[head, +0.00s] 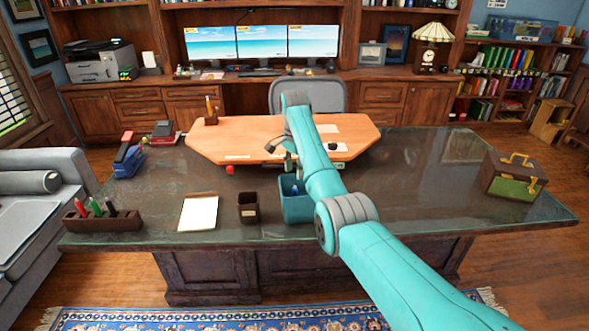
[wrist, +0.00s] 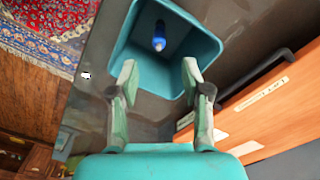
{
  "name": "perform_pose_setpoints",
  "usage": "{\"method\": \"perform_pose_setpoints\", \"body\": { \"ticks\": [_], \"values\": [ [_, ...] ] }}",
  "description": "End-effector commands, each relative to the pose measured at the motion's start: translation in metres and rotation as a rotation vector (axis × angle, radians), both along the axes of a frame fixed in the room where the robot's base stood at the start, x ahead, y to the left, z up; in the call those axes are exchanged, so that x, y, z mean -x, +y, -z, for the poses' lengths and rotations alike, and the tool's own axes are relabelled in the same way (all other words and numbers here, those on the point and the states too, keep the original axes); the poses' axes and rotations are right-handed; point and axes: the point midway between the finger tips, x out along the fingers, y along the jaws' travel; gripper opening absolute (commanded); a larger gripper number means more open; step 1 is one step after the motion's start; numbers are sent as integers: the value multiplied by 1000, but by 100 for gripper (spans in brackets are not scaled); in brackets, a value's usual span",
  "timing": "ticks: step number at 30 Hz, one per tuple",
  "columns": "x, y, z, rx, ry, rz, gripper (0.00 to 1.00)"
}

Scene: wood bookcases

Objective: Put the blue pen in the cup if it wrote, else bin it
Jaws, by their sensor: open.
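The blue pen (wrist: 159,37) lies inside the teal bin (wrist: 136,62), near its middle, in the wrist view. The bin also stands near the desk's front edge in the head view (head: 297,210). My gripper (wrist: 160,72) is open and empty, its fingers apart over the bin's rim. In the head view my gripper (head: 289,170) hangs just above the bin, partly hidden by my arm. A small dark brown cup (head: 248,210) stands left of the bin and looks empty. A white notepad (head: 198,213) lies left of the cup; I cannot make out any mark on it.
A wooden holder (head: 103,220) with green, red and black pens stands at the desk's left. A blue stapler-like item (head: 128,163) sits behind it. A raised orange-wood board (head: 240,140) fills the back middle. A brown box (head: 512,177) stands far right.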

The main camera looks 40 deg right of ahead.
Motion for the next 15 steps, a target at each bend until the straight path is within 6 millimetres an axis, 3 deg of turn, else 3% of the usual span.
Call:
{"method": "perform_pose_setpoints", "body": {
  "ticks": [7,15],
  "values": [
    [-1,0,-15,1,-2,0,48],
    [-1,0,-56,1,-2,0,48]
  ]
}}
